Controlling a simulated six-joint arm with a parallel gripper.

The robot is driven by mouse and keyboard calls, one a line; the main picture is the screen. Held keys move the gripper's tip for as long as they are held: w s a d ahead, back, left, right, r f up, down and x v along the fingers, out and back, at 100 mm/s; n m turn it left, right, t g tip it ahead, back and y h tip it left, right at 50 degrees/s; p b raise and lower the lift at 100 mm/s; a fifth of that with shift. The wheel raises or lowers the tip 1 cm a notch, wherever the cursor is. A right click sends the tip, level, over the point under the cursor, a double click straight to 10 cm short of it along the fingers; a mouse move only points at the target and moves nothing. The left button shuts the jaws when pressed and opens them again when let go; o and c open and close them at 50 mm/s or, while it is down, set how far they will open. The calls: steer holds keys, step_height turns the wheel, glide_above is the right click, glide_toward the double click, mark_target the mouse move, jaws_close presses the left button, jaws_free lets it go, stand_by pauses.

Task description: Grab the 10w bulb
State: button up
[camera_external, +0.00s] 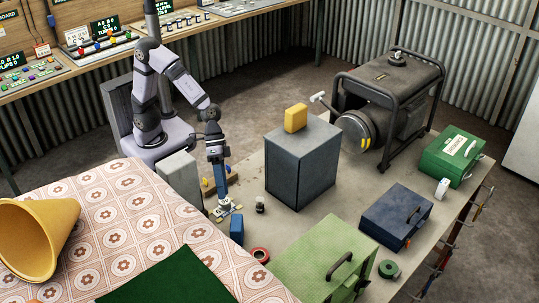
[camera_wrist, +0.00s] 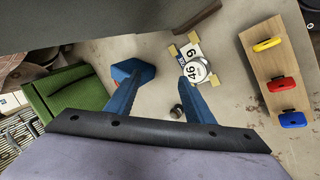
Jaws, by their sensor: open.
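I cannot read a 10w label in either view. A small round white-and-grey piece (camera_wrist: 196,70), possibly a bulb, sits on a flat piece with yellow pads and printed numbers (camera_wrist: 190,50); that flat piece also shows in the external view (camera_external: 226,210). A small dark item with a pale part (camera_external: 260,204) stands on the table to its right; whether it is a bulb is too small to tell. My gripper (camera_external: 222,205) points down just over the numbered piece. In the wrist view its blue fingers (camera_wrist: 163,72) are apart, with nothing held; the round piece is by the right fingertip.
A wooden board (camera_wrist: 265,62) with yellow, red and blue pieces lies to the right in the wrist view. A grey cabinet (camera_external: 302,165) stands to the right.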

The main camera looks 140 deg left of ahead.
steer(key=w+n+t+b, duration=0.2)
steer(key=n+b, duration=0.2)
steer(key=b, duration=0.1)
steer(key=n+t+b, duration=0.5)
steer(key=n+t, duration=0.1)
steer(key=n, duration=1.5)
glide_toward(260, 198)
steer(key=shift+w+d+f+y, duration=0.1)
steer(key=shift+w+f+y, duration=0.3)
steer(key=shift+w+f, duration=0.65)
steer(key=shift+m, duration=0.3)
steer(key=shift+f+x, duration=0.1)
steer(key=shift+x, duration=1.7)
steer(key=shift+f+x, duration=0.15)
steer(key=shift+x, duration=1.7)
steer(key=shift+s+d, duration=0.15)
steer(key=shift+s, duration=0.05)
steer(key=shift+c, duration=0.2)
steer(key=c, duration=1.1)
